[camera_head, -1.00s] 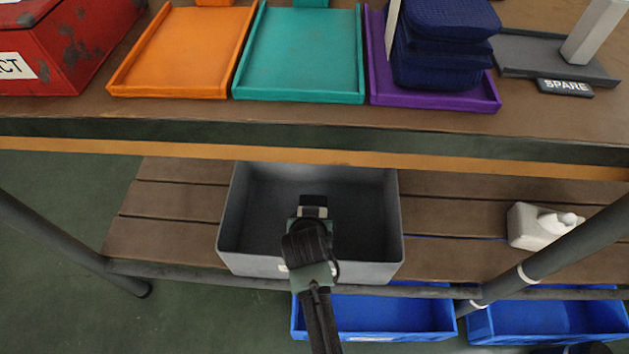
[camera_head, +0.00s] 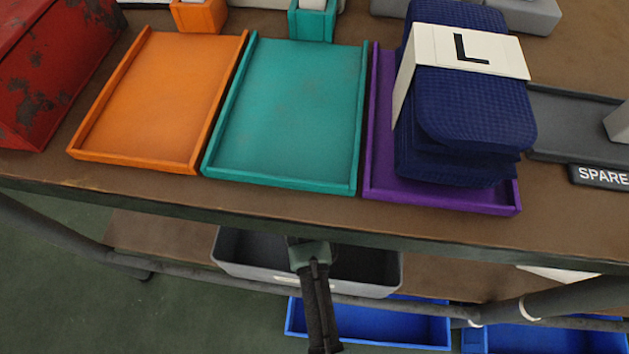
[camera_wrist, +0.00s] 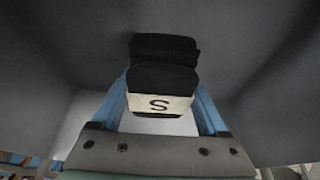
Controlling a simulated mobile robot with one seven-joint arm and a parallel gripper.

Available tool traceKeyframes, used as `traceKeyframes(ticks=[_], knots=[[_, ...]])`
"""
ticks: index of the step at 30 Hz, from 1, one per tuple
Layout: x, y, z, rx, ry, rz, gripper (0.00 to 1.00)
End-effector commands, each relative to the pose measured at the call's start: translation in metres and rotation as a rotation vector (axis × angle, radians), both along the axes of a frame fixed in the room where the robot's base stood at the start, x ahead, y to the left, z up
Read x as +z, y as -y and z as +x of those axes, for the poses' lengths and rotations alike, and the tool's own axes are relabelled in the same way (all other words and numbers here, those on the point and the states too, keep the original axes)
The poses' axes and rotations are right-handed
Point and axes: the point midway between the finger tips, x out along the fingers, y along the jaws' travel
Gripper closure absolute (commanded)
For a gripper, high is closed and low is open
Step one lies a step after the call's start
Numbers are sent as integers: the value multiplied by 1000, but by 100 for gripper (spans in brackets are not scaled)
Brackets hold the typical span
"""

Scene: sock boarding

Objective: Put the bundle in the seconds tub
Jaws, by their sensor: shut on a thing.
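A dark bundle (camera_wrist: 163,78) with a white band marked S shows in the wrist view. It sits between the blue fingers of my gripper (camera_wrist: 163,90), which is shut on it. Another dark piece shows just beyond; I cannot tell if it belongs to the same bundle. Grey walls surround them in the wrist view. In the head view a grey tub (camera_head: 238,262) stands on the lower shelf, partly hidden by the table edge. No readable wording shows on the tub.
On the table are an empty orange tray (camera_head: 155,100), an empty teal tray (camera_head: 285,115) and a purple tray (camera_head: 380,175) holding navy bundles (camera_head: 470,110) with an L band. A SPARE sign (camera_head: 600,177) is at right. Blue bins (camera_head: 380,322) stand below. The table edge overhangs the tub.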

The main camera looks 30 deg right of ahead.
Motion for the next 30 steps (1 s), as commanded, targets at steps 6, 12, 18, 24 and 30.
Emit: traceKeyframes(ticks=[6, 12, 18, 24, 30], knots=[[-7, 0, 0, 1, 0, 0, 95], [-14, -1, -1, 1, -3, 1, 95], [-16, -2, -2, 1, -5, 3, 1], [-17, -2, -2, 1, -6, 4, 0], [-2, -1, -3, -1, -7, 4, 0]])
